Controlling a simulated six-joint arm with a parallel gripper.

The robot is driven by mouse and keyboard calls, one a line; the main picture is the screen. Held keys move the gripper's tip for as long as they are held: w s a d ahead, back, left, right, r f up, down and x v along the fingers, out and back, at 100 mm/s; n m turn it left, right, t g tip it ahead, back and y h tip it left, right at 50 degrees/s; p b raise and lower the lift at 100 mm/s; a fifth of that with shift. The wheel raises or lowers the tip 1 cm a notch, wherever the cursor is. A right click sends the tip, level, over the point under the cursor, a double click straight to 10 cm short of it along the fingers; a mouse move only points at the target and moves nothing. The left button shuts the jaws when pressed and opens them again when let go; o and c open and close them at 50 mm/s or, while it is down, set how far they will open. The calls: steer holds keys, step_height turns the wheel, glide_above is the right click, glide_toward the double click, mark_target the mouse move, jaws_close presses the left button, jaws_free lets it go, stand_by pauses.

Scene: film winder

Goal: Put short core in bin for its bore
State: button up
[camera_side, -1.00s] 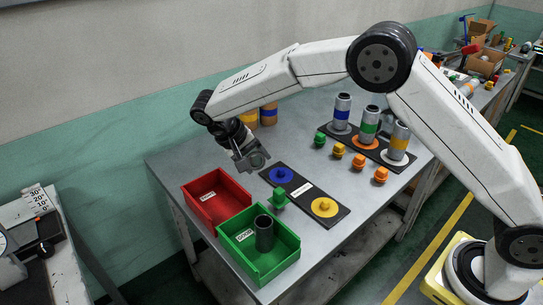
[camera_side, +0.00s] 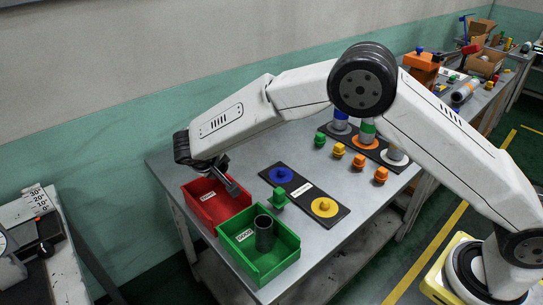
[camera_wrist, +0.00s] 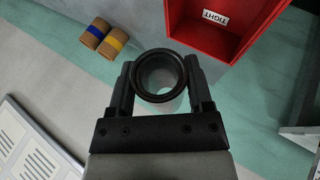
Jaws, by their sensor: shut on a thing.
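The short core (camera_wrist: 160,98), a dark grey tube seen end-on with its bore open, is between the two fingers of my gripper (camera_wrist: 160,78) in the wrist view. My gripper (camera_side: 231,187) is shut on it. The red bin's label reads TIGHT in the wrist view (camera_wrist: 255,45). The green bin (camera_side: 282,265) stands in front of it, with a dark core (camera_side: 264,234) upright inside; its label is too small to read surely.
A black plate (camera_side: 303,188) with a blue disc and a yellow disc lies right of the bins, a green plug (camera_side: 279,197) beside it. Banded cores (camera_side: 367,133) and several small plugs stand farther back. Two brown banded rolls (camera_wrist: 105,38) show in the wrist view.

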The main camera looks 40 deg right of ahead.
steer(key=shift+f, duration=1.15)
steer(key=shift+f, duration=0.2)
steer(key=shift+f, duration=5.5)
steer(key=o, duration=1.3)
steer(key=shift+c, duration=0.2)
steer(key=shift+a, duration=0.1)
